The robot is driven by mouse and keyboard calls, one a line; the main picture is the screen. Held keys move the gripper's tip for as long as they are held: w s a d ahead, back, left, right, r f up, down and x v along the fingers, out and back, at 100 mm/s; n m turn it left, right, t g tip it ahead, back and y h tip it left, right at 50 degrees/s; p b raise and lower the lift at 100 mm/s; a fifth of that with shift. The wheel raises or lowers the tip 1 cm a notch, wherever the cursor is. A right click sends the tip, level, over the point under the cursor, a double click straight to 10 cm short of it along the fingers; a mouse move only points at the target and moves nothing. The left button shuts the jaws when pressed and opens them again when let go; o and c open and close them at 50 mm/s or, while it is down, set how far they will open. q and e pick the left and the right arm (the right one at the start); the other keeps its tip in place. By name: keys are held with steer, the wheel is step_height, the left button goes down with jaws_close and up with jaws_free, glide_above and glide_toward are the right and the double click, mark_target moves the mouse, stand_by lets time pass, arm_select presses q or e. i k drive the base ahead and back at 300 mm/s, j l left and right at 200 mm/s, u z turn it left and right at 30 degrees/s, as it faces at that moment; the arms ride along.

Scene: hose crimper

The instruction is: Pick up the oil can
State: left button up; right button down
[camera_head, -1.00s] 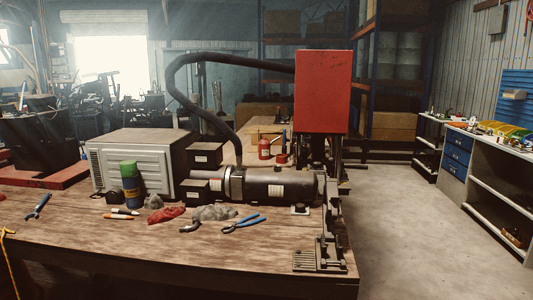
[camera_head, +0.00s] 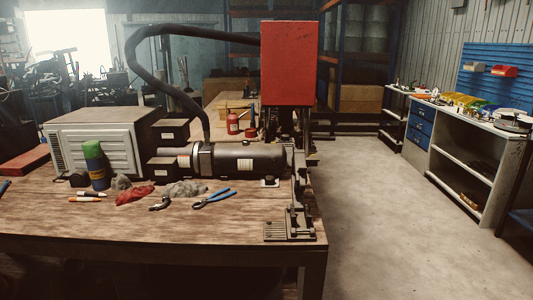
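A small red can (camera_head: 232,123) stands behind the black cylinder of the hose crimper, near the red box; it may be the oil can, but it is too small to be sure. A spray can with a green top and dark lower body (camera_head: 96,166) stands upright at the left of the workbench (camera_head: 150,222), in front of a grey metal box (camera_head: 100,138). The hose crimper (camera_head: 240,160) lies along the middle of the bench, with a red box (camera_head: 289,62) above it. Neither of my grippers is in view.
Blue-handled pliers (camera_head: 214,198), a red rag (camera_head: 134,193), grey rags (camera_head: 185,188) and markers (camera_head: 90,194) lie on the bench. Open concrete floor (camera_head: 385,220) lies right of it. A shelf unit with blue drawers (camera_head: 420,130) stands at the right wall.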

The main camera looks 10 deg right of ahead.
mark_target(232, 119)
steer(key=i+l+z, duration=0.25)
steer(key=l+z, duration=0.15)
steer(key=l, duration=0.15)
steer(key=i+l+z, duration=0.35)
steer(key=l, duration=0.15)
steer(key=i+l+z, duration=0.75)
steer(key=i+l+u, duration=0.1)
steer(key=i, duration=0.55)
steer(key=i+u, duration=0.45)
steer(key=i+l+u, duration=0.1)
steer(key=i+u, duration=0.35)
steer(key=i, duration=0.15)
steer(key=i+j+u, duration=0.15)
steer(key=i+u, duration=0.3)
steer(key=i, duration=0.25)
steer(key=i+l+u, duration=0.1)
steer(key=i+u, duration=0.3)
steer(key=i, duration=0.3)
steer(key=i+j+u, duration=0.1)
steer(key=i+j, duration=0.2)
steer(key=i, duration=0.25)
steer(key=u, duration=0.05)
